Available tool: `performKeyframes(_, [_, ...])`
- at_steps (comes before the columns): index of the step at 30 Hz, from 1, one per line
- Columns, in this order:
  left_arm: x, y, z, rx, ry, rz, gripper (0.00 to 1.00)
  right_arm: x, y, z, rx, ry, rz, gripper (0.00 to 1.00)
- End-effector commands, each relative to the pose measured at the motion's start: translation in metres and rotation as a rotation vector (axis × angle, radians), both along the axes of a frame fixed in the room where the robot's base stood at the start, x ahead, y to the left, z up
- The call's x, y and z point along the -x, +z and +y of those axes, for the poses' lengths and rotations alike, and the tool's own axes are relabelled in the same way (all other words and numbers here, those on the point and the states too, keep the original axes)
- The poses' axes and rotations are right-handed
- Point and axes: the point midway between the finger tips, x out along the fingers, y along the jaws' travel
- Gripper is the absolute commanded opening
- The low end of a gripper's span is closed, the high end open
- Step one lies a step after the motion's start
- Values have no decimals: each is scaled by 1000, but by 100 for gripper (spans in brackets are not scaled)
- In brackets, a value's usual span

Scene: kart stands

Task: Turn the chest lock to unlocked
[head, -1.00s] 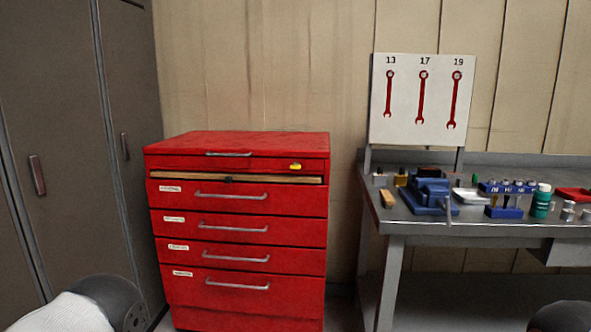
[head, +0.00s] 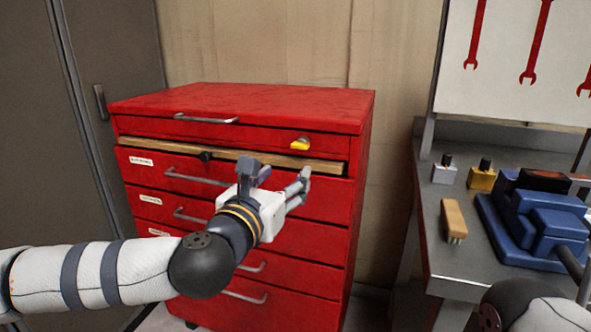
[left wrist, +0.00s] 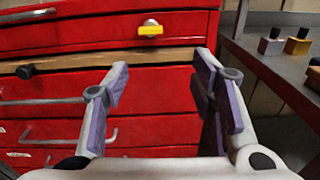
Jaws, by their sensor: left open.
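The red tool chest (head: 240,100) stands ahead of me. Its lock, a yellow knob (head: 300,144) on a small round plate, sits at the right end of the top red front. In the left wrist view the lock (left wrist: 150,29) shows beyond and above the fingers, its yellow bar lying roughly level. My left gripper (head: 280,178) is open and empty, in front of the chest and a little below the lock, apart from it. Its two fingers (left wrist: 162,95) are spread wide in the left wrist view. My right gripper is not in view.
A wooden strip (head: 250,158) with a small black catch (head: 206,155) runs below the lock. Drawer handles (head: 200,178) stick out lower down. A workbench (head: 480,250) with a blue vise (head: 540,215) and a brush (head: 453,220) is to the right. A grey locker (head: 110,60) stands left.

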Motion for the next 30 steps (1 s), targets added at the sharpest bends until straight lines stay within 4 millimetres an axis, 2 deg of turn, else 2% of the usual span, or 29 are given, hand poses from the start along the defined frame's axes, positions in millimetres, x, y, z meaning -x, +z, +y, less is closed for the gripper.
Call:
performKeyframes(1, [-4, 5, 6, 28, 17, -3, 52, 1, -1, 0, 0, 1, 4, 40])
performKeyframes(4, [-14, 11, 7, 47, 28, -7, 52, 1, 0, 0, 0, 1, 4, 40])
performKeyframes(8, [-40, 12, -2, 47, 28, -8, 52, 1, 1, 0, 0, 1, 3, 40])
performKeyframes(12, [-75, 11, -14, 45, 27, -7, 52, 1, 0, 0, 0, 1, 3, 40])
performKeyframes(18, [-109, 10, -26, 43, 24, -7, 52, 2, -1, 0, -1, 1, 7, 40])
performKeyframes(22, [-118, 10, -29, 43, 23, -6, 52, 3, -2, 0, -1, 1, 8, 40])
performKeyframes(30, [-120, 10, -29, 42, 22, -7, 52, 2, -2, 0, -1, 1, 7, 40])
